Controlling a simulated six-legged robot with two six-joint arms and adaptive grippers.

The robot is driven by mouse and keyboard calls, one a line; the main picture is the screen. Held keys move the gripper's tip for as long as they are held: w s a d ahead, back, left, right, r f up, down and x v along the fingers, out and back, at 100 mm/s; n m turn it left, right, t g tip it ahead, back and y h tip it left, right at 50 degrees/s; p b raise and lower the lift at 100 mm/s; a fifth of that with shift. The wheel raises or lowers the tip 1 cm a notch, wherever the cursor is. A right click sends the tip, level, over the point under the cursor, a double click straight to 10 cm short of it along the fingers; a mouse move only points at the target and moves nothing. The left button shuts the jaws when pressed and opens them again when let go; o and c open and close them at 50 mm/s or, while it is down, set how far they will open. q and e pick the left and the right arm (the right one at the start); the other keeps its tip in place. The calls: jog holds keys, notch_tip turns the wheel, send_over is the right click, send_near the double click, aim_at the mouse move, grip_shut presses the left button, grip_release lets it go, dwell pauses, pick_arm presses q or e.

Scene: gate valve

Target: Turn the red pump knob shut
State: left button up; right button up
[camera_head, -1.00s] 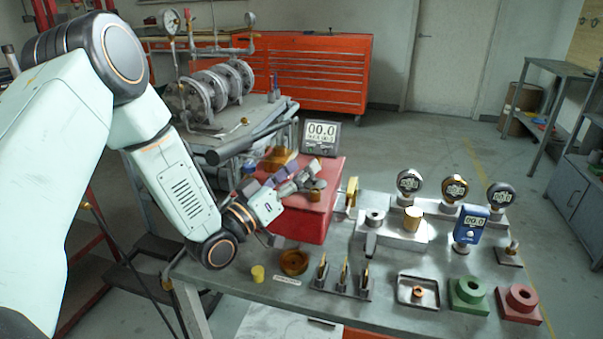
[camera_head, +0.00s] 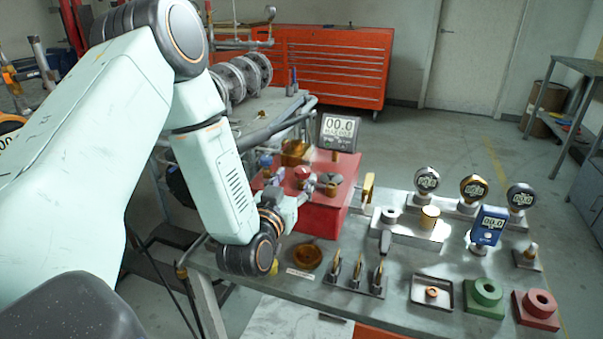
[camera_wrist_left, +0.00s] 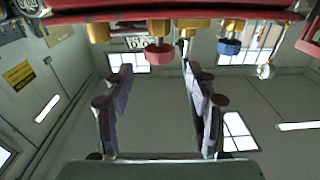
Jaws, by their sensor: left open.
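The red pump knob (camera_head: 302,173) shows at the red pump box (camera_head: 325,210), partly hidden by my left gripper. In the left wrist view, which looks upside down, the red knob (camera_wrist_left: 158,53) hangs from the red body at the top, near a blue knob (camera_wrist_left: 229,46). My left gripper (camera_head: 295,183) is open beside the pump's near left side. In the wrist view, its two fingers (camera_wrist_left: 156,74) stand apart, and the red knob appears between their tips. Whether they touch it I cannot tell. My right gripper is not in view.
A display (camera_head: 339,132) reading 00.0 stands behind the pump. The bench (camera_head: 395,300) holds a brass dish (camera_head: 307,257), several upright pointed pieces, gauges, a metal tray (camera_head: 431,293), a green block (camera_head: 484,298) and a red block (camera_head: 536,309). An orange tool cabinet (camera_head: 335,62) stands behind.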

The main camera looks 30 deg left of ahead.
aim_at(299, 173)
pick_arm(q)
jog(key=x, duration=0.4)
jog(key=shift+d, duration=0.1)
jog(key=shift+s+r, duration=0.1)
jog(key=shift+c, duration=0.3)
jog(key=c, duration=1.1)
